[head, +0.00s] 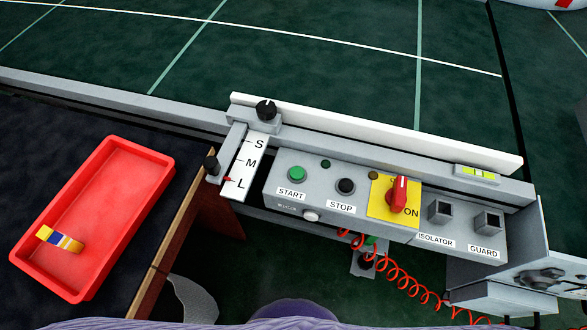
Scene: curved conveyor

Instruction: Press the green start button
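The green start button (297,174) is on the left part of the grey control box (322,213), above a label reading START. A black stop button (346,186) sits to its right, above a label reading STOP. Nothing covers the start button in the head view. Neither my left gripper nor my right gripper shows in this view.
A red rotary isolator switch (398,194) on a yellow plate points near ON. A coiled red cable (402,280) hangs below. The green conveyor belt (330,60) lies behind.

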